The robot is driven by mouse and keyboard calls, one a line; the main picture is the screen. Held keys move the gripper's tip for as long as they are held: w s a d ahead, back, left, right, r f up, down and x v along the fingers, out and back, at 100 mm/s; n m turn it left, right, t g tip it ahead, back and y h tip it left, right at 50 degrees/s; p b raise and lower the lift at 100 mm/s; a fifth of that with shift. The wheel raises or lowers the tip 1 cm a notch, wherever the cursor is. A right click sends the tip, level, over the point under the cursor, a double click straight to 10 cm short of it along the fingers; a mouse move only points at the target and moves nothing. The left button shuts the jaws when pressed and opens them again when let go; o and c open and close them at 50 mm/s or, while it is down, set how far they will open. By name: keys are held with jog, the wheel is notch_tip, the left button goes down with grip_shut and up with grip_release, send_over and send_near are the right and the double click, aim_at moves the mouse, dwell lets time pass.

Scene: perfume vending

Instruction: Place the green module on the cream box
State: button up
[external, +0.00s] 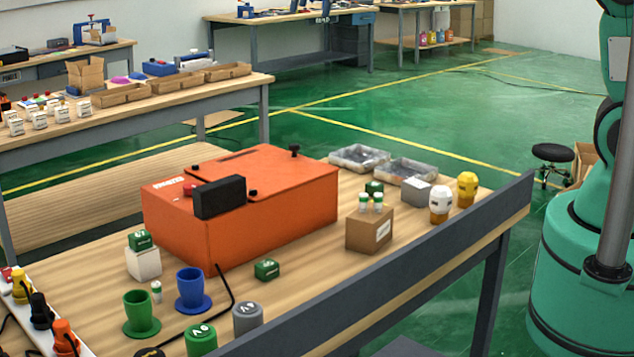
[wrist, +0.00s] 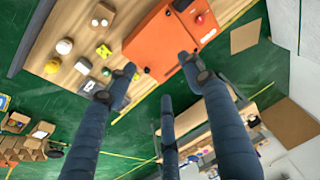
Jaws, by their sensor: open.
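Several small green modules are on the table. One green module (external: 140,240) sits on top of a cream-white box (external: 143,262) at the left. Another (external: 267,269) lies on the table in front of the orange machine. A third (external: 374,187) stands behind the brown box, partly hidden. My gripper (wrist: 158,80) shows only in the wrist view. Its dark fingers are spread and empty, high above the table, with the orange machine (wrist: 165,38) beyond them. The external view shows my arm's lower part at the right, not the gripper.
The orange machine (external: 250,205) fills the table's middle. A brown box (external: 370,231) bears small green-capped bottles. Green (external: 140,315) and blue (external: 191,290) cups stand at the front left, with a black cable beside them. A dark raised board (external: 400,275) edges the table's near side.

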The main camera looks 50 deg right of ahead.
jog(key=s+d+t, duration=0.1)
jog(key=s+d, duration=0.7)
jog(key=s, duration=0.5)
jog(key=s+d+t, duration=0.1)
jog(key=s+d, duration=0.7)
jog(key=s, duration=0.5)
jog(key=s+d+f, duration=0.2)
jog(key=s+f, duration=0.2)
jog(key=s, duration=0.5)
jog(key=shift+s+d+f+t+h, duration=0.2)
jog(key=shift+s+d+t+h, duration=0.15)
jog(key=shift+d+t+h, duration=0.05)
notch_tip(320, 180, down, 10)
jog(key=b, duration=1)
